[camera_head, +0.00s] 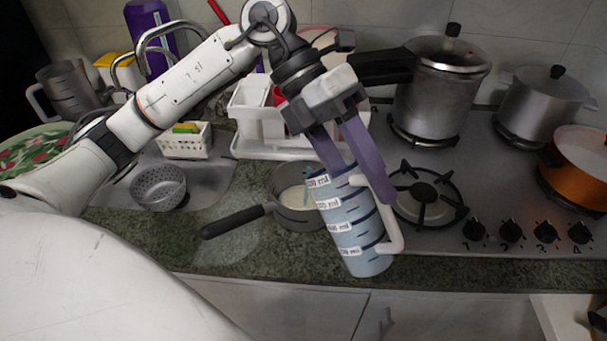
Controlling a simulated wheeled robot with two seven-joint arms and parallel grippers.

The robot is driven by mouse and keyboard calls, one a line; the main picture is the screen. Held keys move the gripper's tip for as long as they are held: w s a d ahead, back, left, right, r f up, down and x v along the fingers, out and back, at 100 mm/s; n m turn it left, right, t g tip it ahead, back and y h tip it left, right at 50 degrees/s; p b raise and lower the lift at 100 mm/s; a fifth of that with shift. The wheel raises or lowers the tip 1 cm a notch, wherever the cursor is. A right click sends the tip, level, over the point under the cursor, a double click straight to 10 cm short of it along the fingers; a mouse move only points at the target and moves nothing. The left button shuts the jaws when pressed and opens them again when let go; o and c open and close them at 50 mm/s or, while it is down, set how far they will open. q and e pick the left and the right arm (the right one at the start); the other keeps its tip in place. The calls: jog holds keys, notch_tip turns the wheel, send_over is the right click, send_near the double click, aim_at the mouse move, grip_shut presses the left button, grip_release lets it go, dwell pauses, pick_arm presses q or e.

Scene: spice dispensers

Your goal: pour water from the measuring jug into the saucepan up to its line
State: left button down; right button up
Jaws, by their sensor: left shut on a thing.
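The measuring jug (357,236) is a blue-grey cylinder with white volume labels and a white handle on its right side. My left gripper (356,171) comes down from above and is shut on the jug near its top, at the handle side. The jug is slightly tilted and sits in front of the saucepan's right side. The saucepan (287,214) is grey with a long black handle pointing left. Pale contents show inside it, but its right part is hidden by the jug and its line cannot be made out. My right gripper is not in view.
The hob (470,205) with a free burner (424,197) lies right of the jug. A pressure cooker (441,90), a grey pot (541,105) and an orange pan (580,165) stand on it. The sink with a colander (159,187) and a white dish rack (250,145) are left and behind.

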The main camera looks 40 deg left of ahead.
aim_at(349, 173)
pick_arm(q)
jog(key=shift+w+a+r+h, duration=0.1)
jog(key=shift+a+h, duration=0.15)
jog(key=shift+h, duration=0.15)
jog(key=shift+w+a+r+g+h, duration=0.15)
jog(key=shift+a+r+g+h, duration=0.05)
jog(key=shift+a+r+h, duration=0.4)
jog(key=shift+w+a+r+g+h, duration=0.2)
jog(key=shift+a+r+h, duration=0.2)
jog(key=shift+h, duration=0.3)
dwell(2.7)
